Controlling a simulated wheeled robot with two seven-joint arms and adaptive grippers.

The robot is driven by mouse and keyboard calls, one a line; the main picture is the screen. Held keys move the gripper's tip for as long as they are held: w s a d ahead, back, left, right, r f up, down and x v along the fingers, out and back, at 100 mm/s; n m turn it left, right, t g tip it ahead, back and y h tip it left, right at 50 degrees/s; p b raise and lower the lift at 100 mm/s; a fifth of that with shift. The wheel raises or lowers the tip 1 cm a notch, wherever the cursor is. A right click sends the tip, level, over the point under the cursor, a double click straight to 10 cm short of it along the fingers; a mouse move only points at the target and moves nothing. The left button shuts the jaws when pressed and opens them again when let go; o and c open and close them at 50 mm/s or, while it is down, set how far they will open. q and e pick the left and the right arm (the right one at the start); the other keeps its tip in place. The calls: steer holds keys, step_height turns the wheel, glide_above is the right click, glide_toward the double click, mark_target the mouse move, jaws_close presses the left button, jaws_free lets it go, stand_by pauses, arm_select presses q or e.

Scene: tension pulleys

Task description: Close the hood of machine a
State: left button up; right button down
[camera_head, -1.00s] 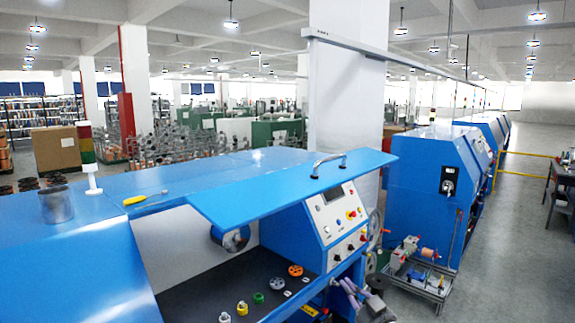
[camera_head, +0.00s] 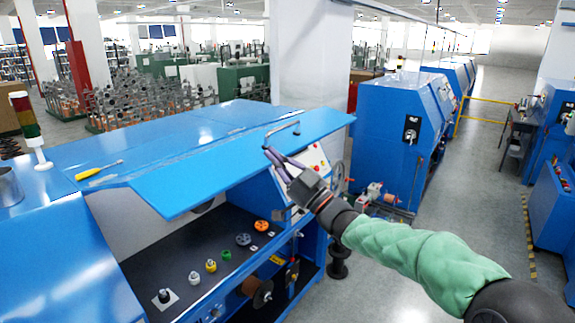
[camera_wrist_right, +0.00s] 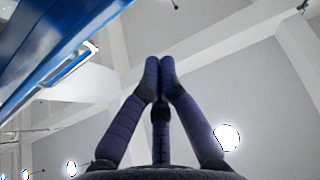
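Machine a is the blue machine (camera_head: 60,255) at the left and front of the head view. Its hood (camera_head: 240,165) is a flat blue panel standing open, jutting out over the dark work deck. A metal handle (camera_head: 283,127) sits on the hood's top near its right end. The hood's blue edge (camera_wrist_right: 50,60) and the pale handle (camera_wrist_right: 90,48) also show in the right wrist view. My right gripper (camera_head: 268,151) is just below and left of the handle, beside the hood's front edge. Its purple fingers (camera_wrist_right: 159,62) meet at their tips with nothing between them. My left gripper is out of view.
Several small pulleys, one orange (camera_head: 261,225), stand on the deck under the hood. A yellow screwdriver (camera_head: 98,170), a metal cup (camera_head: 8,186) and a signal lamp (camera_head: 28,125) are on the machine's top. Another blue machine (camera_head: 400,130) stands behind; open floor lies at the right.

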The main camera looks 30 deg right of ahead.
mark_target(266, 166)
steer(key=shift+w+a+f+p, duration=0.25)
steer(key=shift+w+f, duration=0.2)
steer(key=shift+w, duration=0.2)
steer(key=shift+w+a+f+p, duration=0.25)
steer(key=shift+w+f, duration=0.2)
steer(key=shift+w, duration=0.15)
steer(key=shift+f, duration=0.55)
